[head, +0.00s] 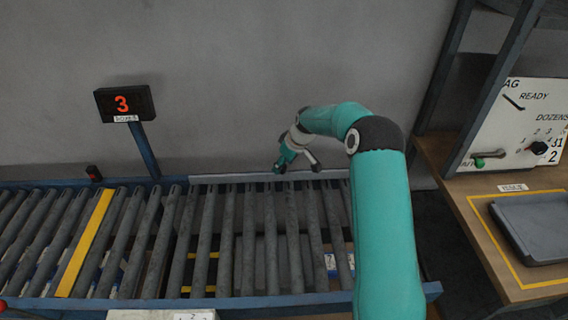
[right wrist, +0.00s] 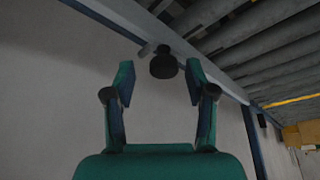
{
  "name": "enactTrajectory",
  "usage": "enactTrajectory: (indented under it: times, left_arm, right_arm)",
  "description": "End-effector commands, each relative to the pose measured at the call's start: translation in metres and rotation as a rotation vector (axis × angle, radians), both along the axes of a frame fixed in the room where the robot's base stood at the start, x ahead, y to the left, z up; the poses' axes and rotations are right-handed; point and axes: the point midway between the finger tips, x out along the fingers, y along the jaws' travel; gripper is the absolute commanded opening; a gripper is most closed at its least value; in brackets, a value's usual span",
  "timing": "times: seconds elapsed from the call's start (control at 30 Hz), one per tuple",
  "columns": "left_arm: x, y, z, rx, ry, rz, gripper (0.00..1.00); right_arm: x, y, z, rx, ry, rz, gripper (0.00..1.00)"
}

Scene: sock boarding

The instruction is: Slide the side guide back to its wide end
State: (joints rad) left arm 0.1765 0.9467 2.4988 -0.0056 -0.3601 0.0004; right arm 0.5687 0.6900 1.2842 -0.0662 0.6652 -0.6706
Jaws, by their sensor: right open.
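The side guide (head: 240,178) looks like a thin pale grey rail along the far edge of the roller conveyor, on its right half. My right gripper (head: 298,168) is over that far edge, close to the rail, and its arm comes in from the lower right. In the right wrist view the gripper (right wrist: 160,75) is open and empty. A dark round knob (right wrist: 163,64) under a pale rail shows just past and between its fingertips; I cannot tell whether they touch it. In the head view my gripper hides the knob. My left gripper is not in view.
The roller conveyor (head: 145,240) has a yellow strip (head: 85,243) across its left part. A display reading 3 (head: 124,103) stands on a blue post behind it. At right are a wooden bench with a grey tray (head: 535,225) and a white panel (head: 515,125).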

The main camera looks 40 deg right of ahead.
Motion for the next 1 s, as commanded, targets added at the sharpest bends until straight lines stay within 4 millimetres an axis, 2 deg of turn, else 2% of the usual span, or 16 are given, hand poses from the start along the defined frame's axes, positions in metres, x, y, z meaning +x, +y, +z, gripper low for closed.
enactTrajectory:
  times: [0.13, 0.27, 0.7, 0.83, 1.0]
  left_arm:
    - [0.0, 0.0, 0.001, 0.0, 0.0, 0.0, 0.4]
    - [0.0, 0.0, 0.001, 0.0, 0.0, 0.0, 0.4]
    - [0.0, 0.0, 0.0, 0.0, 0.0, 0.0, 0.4]
    - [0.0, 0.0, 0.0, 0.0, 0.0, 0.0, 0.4]
    - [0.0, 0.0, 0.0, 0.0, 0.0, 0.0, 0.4]
  right_arm:
    - [-0.001, 0.001, 0.001, 0.002, 0.001, 0.001, 0.56]
    - [-0.004, 0.0, 0.012, 0.001, -0.001, 0.0, 0.56]
    - [-0.035, -0.002, 0.087, -0.002, -0.002, -0.001, 0.56]
    - [-0.042, -0.002, 0.102, -0.001, -0.001, 0.0, 0.56]
    - [-0.045, -0.002, 0.11, 0.0, 0.0, 0.001, 0.56]
